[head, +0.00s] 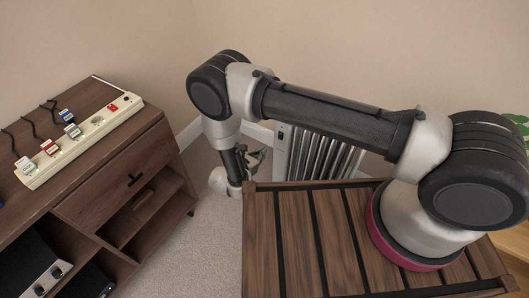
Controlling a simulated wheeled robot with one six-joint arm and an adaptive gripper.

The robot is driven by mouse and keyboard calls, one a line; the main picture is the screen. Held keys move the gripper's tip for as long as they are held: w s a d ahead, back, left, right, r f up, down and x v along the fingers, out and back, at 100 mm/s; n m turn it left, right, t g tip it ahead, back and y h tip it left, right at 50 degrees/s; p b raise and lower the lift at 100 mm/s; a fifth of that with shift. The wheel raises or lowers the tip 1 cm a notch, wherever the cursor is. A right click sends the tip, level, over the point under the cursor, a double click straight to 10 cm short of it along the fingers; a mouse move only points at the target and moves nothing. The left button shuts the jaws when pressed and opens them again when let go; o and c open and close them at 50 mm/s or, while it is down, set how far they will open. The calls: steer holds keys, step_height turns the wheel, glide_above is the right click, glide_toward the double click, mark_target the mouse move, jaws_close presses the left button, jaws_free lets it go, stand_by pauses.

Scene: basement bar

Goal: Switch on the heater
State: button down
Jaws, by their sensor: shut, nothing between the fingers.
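The heater (312,156) is a pale, ribbed radiator standing on the floor by the back wall, partly hidden behind my arm and the slatted wooden top. A small dark control spot (280,134) shows on its left end panel; its details are too small to read. My gripper (262,154) hangs low just left of the heater, shut and empty, and looks small and partly hidden by my wrist. I cannot tell whether it touches the heater.
A brown wooden cabinet (125,172) stands at the left, with a white power strip (80,142) on top holding several plugs and a red switch (112,107). Carpet (205,240) lies clear between the cabinet and the slatted wooden top (300,240). A green plant (522,125) is at the right edge.

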glide_toward(280, 139)
steer(key=x, duration=0.3)
steer(key=f+x, duration=0.1)
steer(key=x, duration=0.2)
steer(key=shift+f, duration=0.3)
stand_by(0.6)
steer(key=shift+w+d+f, duration=0.15)
steer(key=shift+w+d, duration=0.05)
steer(key=shift+w, duration=0.1)
steer(key=shift+r, duration=0.9)
steer(key=shift+a, duration=0.1)
